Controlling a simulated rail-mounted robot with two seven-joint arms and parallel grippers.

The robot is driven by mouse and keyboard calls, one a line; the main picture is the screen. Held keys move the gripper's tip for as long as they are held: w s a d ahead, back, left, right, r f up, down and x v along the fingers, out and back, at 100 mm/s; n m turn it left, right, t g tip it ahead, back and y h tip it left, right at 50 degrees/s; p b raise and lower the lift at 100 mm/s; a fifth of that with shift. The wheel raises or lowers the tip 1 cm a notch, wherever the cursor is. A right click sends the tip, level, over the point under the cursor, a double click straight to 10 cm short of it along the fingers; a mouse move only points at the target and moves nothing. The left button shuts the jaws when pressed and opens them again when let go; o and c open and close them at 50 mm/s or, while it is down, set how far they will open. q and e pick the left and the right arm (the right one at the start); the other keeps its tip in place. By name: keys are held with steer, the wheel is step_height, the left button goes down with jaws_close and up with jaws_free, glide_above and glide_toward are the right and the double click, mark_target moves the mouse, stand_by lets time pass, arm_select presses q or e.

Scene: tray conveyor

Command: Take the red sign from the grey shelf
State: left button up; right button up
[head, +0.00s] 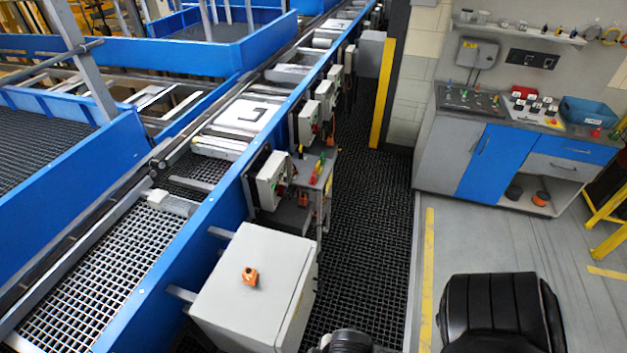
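A longer grey wall shelf (507,30) at the top right holds several small items, and I cannot make out a red sign there either. Neither of my grippers is in view.
A light grey cabinet (245,295) with an orange item (250,276) on top stands in front. A workbench (480,100) with a blue bin (588,113) is at the right. A black padded chair (490,310) is at the bottom. Dark grating floor between is clear.

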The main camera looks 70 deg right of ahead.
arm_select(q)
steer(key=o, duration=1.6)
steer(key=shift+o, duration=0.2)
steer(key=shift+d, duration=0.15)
